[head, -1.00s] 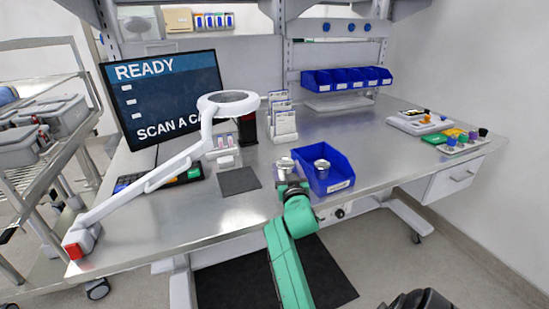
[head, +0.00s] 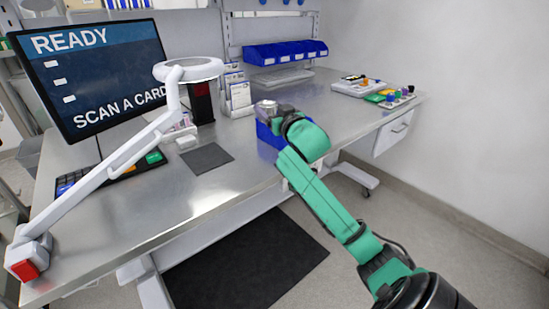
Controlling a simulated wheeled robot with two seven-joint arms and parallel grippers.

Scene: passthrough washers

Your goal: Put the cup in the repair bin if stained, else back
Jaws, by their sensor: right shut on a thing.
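My right gripper (head: 277,115) comes in from the lower right on a green arm and is shut on a small metal cup (head: 266,107). The cup is held above the blue open bin (head: 266,136) on the bench. The gripper and arm hide most of that bin, so I cannot see what lies in it. I cannot make out any stain on the cup at this size. My left gripper is out of view.
A white ring magnifier (head: 188,69) on a long arm stands over the bench's left half. A dark grey mat (head: 207,158) lies left of the blue bin. A screen (head: 98,75) reads "READY" and "SCAN A CARD". Coloured pieces on trays (head: 385,94) sit at the right end.

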